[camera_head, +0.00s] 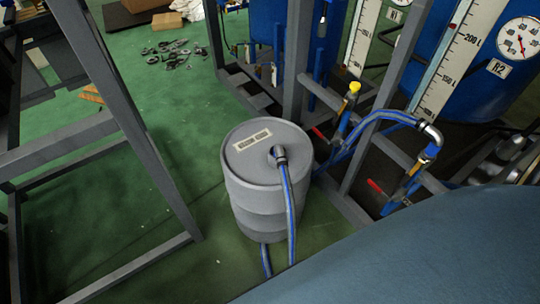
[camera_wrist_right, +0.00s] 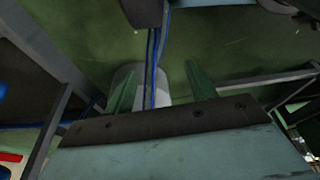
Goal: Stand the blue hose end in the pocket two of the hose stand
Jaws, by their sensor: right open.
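A blue hose (camera_head: 291,215) with a pale stripe rises to a dark fitting (camera_head: 279,153) on top of the grey drum (camera_head: 236,203). Its lower part drops behind the large blue-grey shape at the bottom, likely my arm. In the right wrist view, blue hose lengths (camera_wrist_right: 152,75) run down between the green fingers of my right gripper (camera_wrist_right: 160,78). The fingers are apart; I cannot tell how near the hose is, and nothing is visibly clamped. I cannot pick out the hose stand or its pocket two. My left gripper is not in view.
Grey frame posts (camera_head: 125,105) stand at left. At right are blue tanks, a pressure gauge (camera_head: 520,40), red-handled valves (camera_head: 376,187) and another blue hose (camera_head: 385,116) with a metal elbow. Loose parts (camera_head: 172,52) lie on the green floor. Floor left of the drum is clear.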

